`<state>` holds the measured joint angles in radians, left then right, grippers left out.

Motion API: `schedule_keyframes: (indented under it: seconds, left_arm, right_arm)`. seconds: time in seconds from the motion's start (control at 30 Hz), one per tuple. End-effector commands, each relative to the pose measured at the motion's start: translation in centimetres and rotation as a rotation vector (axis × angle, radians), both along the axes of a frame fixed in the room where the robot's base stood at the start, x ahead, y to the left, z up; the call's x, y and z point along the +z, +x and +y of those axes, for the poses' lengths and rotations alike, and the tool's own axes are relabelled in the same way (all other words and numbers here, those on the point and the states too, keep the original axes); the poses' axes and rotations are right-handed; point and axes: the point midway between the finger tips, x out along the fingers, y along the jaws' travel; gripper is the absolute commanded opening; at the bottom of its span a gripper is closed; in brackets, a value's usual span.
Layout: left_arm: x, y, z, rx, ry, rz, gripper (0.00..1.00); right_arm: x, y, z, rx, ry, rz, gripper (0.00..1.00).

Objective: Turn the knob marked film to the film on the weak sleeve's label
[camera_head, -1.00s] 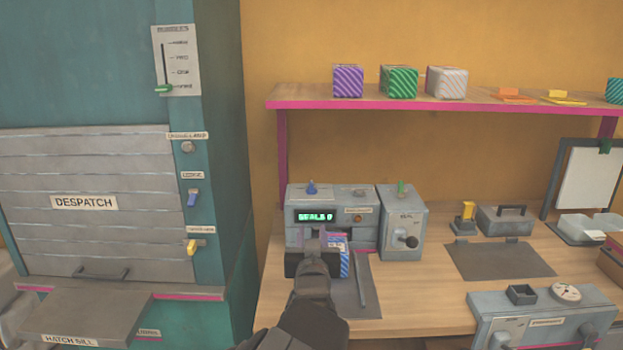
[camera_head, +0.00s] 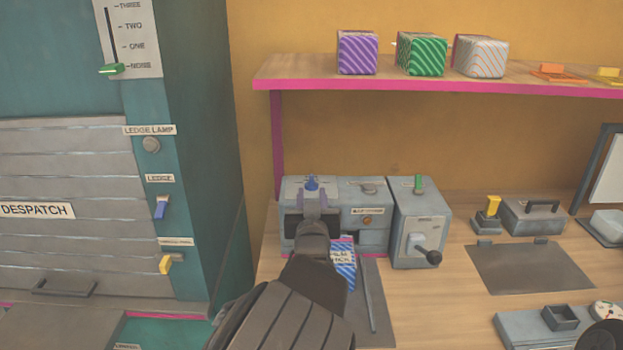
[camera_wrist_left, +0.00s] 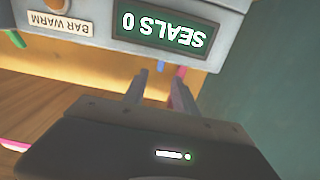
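The grey sealing machine (camera_head: 365,240) stands on the bench with a blue-topped knob (camera_head: 312,183) on its top left; its marking is too small to read. My left gripper (camera_head: 314,205) is in front of the machine's upper left, just below that knob in the picture, and hides the display. In the left wrist view, which is upside down, the two fingers (camera_wrist_left: 158,92) are apart and empty. The display (camera_wrist_left: 160,30) reads SEALS 0. A blue-striped sleeve (camera_head: 344,268) lies before the machine, partly behind my arm; its label is not fully readable. My right gripper is not in view.
A grey box (camera_head: 418,240) with a green lever and a crank stands close to the machine's right. The teal despatch hatch (camera_head: 190,110) is at left.

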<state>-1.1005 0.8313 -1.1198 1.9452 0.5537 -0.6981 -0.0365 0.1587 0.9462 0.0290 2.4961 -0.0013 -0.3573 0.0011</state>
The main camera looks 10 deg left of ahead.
Motion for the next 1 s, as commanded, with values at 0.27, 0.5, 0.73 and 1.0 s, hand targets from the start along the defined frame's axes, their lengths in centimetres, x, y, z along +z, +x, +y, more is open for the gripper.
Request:
schedule_keyframes:
  seconds: [0.27, 0.5, 0.73, 1.0]
  left_arm:
    - [0.1, 1.9, 0.6, 0.001, 0.002, 0.0, 0.34]
    - [0.1, 5.6, 1.5, 0.002, 0.003, 0.001, 0.34]
    - [0.0, 7.5, 1.9, 0.0, 0.001, 0.001, 0.34]
    - [0.0, 7.6, 1.9, 0.0, 0.0, 0.001, 0.33]
  right_arm:
    - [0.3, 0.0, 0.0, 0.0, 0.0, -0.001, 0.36]
    - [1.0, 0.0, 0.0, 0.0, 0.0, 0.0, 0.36]
    - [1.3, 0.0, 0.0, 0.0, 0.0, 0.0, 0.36]
    - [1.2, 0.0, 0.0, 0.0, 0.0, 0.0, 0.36]
